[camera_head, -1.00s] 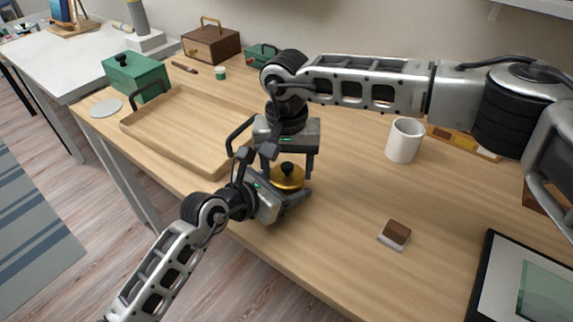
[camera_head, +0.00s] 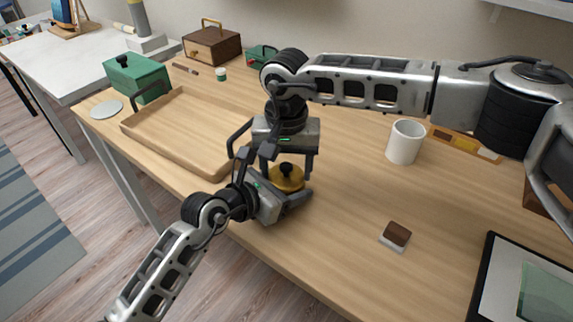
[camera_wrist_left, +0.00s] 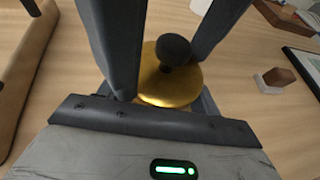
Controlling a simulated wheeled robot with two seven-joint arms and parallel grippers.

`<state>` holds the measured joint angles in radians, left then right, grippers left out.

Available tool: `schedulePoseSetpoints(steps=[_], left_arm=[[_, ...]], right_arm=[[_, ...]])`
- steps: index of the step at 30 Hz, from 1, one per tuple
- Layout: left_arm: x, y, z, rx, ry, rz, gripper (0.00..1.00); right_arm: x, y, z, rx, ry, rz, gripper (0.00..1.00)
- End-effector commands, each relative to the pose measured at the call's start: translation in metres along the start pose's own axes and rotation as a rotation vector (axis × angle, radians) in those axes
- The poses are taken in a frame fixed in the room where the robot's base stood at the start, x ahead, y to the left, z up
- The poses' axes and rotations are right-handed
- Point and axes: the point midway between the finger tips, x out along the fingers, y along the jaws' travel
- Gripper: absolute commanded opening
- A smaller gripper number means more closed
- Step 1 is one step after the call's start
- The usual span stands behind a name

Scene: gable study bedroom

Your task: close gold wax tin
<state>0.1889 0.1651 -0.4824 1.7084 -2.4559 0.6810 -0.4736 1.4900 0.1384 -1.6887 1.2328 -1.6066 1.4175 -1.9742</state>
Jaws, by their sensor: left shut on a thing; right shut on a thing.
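The gold wax tin shows as a round gold lid (camera_head: 289,184) with a black knob, near the front edge of the desk. It also shows in the left wrist view (camera_wrist_left: 170,90), between dark fingers. My left gripper (camera_head: 287,194) comes in low from the front left and is shut on the tin, whose body is mostly hidden. My right gripper (camera_head: 285,171) points down from above, its fingers on either side of the knob, shut on the lid. Whether the lid is fully seated on the body cannot be told.
A wooden tray (camera_head: 172,151) lies close on the left. A white mug (camera_head: 405,142) stands at the right, and a small brown-and-white block (camera_head: 396,235) lies front right. A framed picture (camera_head: 490,285) is at the right edge. A green box (camera_head: 136,77) stands back left.

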Motion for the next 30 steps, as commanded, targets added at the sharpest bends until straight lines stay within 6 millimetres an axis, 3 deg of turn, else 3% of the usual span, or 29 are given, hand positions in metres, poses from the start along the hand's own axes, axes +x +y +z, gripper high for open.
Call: schedulePoseSetpoints(steps=[30], left_arm=[[0.0, 0.0, 0.004, 0.003, -0.009, 0.001, 0.23]], right_arm=[[0.014, 0.005, -0.002, 0.006, 0.007, 0.015, 0.42]])
